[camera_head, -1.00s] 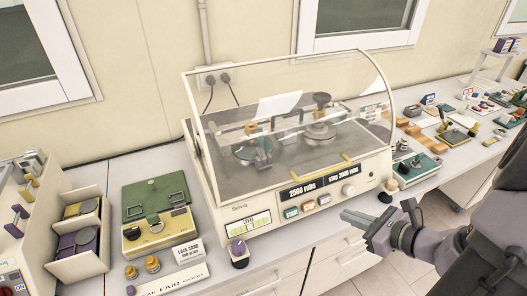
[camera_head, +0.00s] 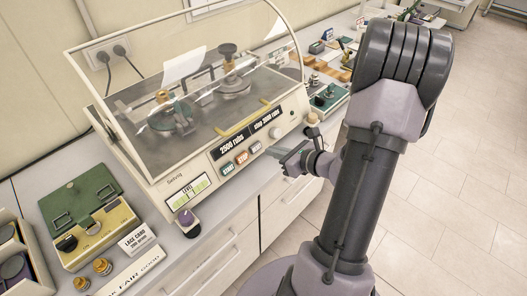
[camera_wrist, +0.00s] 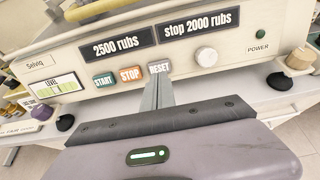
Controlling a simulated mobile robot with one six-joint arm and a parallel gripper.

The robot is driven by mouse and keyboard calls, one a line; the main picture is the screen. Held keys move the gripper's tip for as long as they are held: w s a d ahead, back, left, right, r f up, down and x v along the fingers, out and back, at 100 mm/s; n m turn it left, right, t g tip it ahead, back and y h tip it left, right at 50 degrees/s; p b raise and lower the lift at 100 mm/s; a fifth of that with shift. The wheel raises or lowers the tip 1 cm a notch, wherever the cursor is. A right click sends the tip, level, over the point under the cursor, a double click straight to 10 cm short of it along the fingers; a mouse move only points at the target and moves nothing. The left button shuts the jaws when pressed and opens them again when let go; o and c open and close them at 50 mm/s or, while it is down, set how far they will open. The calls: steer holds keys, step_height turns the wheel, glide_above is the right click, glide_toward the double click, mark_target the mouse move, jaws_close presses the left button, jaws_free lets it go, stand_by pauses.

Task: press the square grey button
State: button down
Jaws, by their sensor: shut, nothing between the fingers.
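The square grey RESET button (camera_wrist: 159,68) is on the front panel of the cream testing machine (camera_wrist: 225,72). It also shows in the head view (camera_head: 256,147), right of the orange STOP button (camera_head: 241,158) and the green START button (camera_head: 227,168). My gripper (camera_wrist: 160,80) is shut and empty. In the wrist view its tips point at the RESET button and overlap its lower edge. In the head view my gripper (camera_head: 276,150) is close in front of the panel, just right of the button. I cannot tell whether the tips touch it.
A white knob (camera_wrist: 206,54) is right of the buttons. A clear hood (camera_head: 150,75) covers the machine. A purple-topped knob (camera_head: 187,218) stands at its front left corner. A green and yellow device (camera_head: 90,220) sits to the left. Floor is free at right.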

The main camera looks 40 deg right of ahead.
mark_target(257, 148)
steer(key=x, duration=0.5)
steer(key=shift+a+b, duration=0.1)
steer(key=shift+b, duration=0.3)
